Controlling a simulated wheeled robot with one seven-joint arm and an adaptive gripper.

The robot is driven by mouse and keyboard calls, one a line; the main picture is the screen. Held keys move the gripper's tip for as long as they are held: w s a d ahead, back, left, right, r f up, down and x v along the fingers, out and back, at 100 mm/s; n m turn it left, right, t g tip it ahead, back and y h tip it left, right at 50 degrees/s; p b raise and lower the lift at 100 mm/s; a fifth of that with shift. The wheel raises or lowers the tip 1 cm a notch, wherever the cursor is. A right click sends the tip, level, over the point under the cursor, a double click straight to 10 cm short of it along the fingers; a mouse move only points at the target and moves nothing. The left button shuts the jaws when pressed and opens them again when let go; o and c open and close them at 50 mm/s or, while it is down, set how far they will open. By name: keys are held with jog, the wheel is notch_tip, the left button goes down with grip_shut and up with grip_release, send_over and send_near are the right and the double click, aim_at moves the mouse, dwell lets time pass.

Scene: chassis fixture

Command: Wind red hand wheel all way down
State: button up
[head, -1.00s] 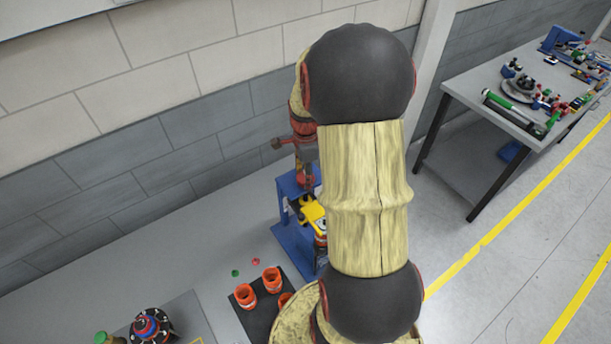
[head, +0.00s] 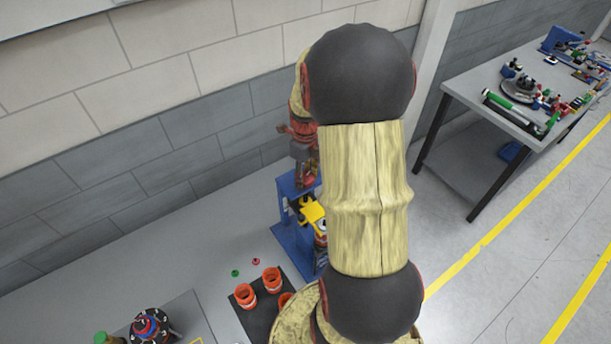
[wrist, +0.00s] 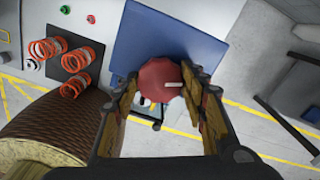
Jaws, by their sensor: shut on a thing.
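The red hand wheel (wrist: 158,80) shows in the wrist view between the two fingers of my gripper (wrist: 163,98). A short pale mark lies across its top. The fingers are shut on its rim from both sides. In the head view my gripper (head: 306,170) is above the blue fixture (head: 287,235), and my arm hides much of both. The fixture's blue plate (wrist: 165,40) also shows behind the wheel in the wrist view. A yellow part (head: 311,212) sits in the fixture below the gripper.
Several orange coils (head: 246,296) stand on a black mat (head: 250,320) left of my arm. A small green piece (head: 235,273) and a small red piece (head: 256,262) lie near them. A second table (head: 520,110) with tools stands at the right.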

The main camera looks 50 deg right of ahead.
aim_at(306, 176)
dwell(0.3)
jog(key=m, duration=0.3)
jog(key=shift+m, duration=0.3)
jog(key=o, duration=1.1)
notch_tip(306, 176, up, 7)
jog(key=p, duration=0.4)
